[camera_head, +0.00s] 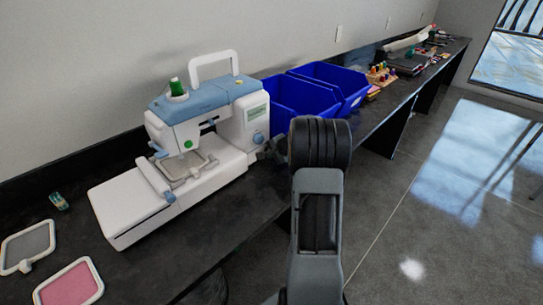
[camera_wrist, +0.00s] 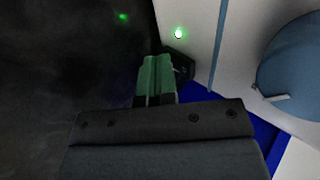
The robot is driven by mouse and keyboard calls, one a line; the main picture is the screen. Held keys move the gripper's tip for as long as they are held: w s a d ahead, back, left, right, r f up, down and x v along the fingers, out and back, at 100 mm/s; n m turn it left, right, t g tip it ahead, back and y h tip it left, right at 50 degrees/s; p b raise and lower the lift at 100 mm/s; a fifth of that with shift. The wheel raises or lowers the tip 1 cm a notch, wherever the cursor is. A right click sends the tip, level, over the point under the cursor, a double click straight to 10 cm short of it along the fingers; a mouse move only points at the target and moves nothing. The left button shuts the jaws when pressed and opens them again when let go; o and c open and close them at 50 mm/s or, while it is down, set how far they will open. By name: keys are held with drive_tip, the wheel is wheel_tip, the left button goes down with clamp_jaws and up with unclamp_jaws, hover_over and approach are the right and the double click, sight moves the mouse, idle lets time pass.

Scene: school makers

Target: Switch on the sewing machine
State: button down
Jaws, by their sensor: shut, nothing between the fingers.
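The white and blue sewing machine (camera_head: 232,132) stands on the dark counter with a green thread spool (camera_head: 177,87) on top. Its white side panel (camera_wrist: 200,50) fills the upper right of the wrist view. In the head view my gripper (camera_head: 269,150) is at the machine's right end, partly hidden by my arm.
A large blue dial (camera_wrist: 290,62) is on the machine's panel. Two blue bins (camera_head: 322,90) stand close behind my gripper on the counter. Thread spools (camera_head: 380,73) and other items lie farther along. Embroidery hoops (camera_head: 70,287) lie at the near left. The floor at right is open.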

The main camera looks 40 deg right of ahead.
drive_tip(key=shift+r, duration=0.2)
drive_tip(key=shift+r+p, duration=0.45)
drive_tip(key=shift+r, duration=0.25)
drive_tip(key=shift+s, duration=0.1)
drive_tip(key=shift+s+f+b, duration=0.1)
drive_tip(key=shift+s+b, duration=0.15)
drive_tip(key=shift+b, duration=0.05)
drive_tip(key=s, duration=0.1)
drive_tip(key=s+b, duration=0.1)
drive_tip(key=shift+s+d, duration=0.3)
drive_tip(key=shift+s, duration=0.05)
drive_tip(key=v, duration=1)
drive_tip(key=shift+s+r+p, duration=0.2)
drive_tip(key=shift+r+p, duration=0.1)
drive_tip(key=shift+r, duration=0.1)
